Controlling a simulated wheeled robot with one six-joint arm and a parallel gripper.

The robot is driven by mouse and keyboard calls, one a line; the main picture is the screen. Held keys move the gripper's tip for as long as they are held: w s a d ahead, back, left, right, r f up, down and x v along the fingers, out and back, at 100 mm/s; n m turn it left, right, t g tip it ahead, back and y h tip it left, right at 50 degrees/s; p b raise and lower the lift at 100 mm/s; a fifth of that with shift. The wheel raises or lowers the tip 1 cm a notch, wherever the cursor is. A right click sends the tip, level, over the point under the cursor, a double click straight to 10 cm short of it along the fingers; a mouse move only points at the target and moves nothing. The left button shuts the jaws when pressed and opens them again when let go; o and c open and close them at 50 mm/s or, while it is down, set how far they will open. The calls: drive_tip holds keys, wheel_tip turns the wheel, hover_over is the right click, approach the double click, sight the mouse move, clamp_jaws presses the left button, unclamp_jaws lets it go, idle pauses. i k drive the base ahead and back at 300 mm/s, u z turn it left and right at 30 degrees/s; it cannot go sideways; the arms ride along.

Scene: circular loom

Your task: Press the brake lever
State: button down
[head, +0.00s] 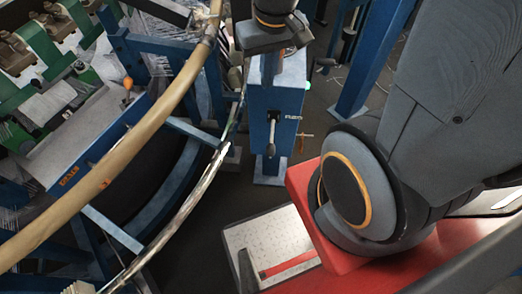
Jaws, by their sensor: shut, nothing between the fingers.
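I cannot tell for certain which part is the brake lever. A blue control box (278,100) on a post stands at the top centre. A short lever with a dark handle (271,148) hangs down its front face, and a small orange-brown handle (304,136) sticks out at its lower right. Another lever with an orange knob (128,84) stands on the loom frame at the left. A wrist part of my arm with an orange ring is above the box at the top edge. My gripper's fingers do not show.
The loom's curved tan rail (125,155) and a thinner metallic rail (185,210) sweep across the left. Blue frame legs (372,60) stand at the upper right. Dark floor (205,225) is open between the loom and my red base.

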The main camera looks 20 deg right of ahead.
sight(270, 148)
drive_tip(key=u, duration=0.1)
drive_tip(key=k, duration=0.9)
drive_tip(key=z, duration=1.2)
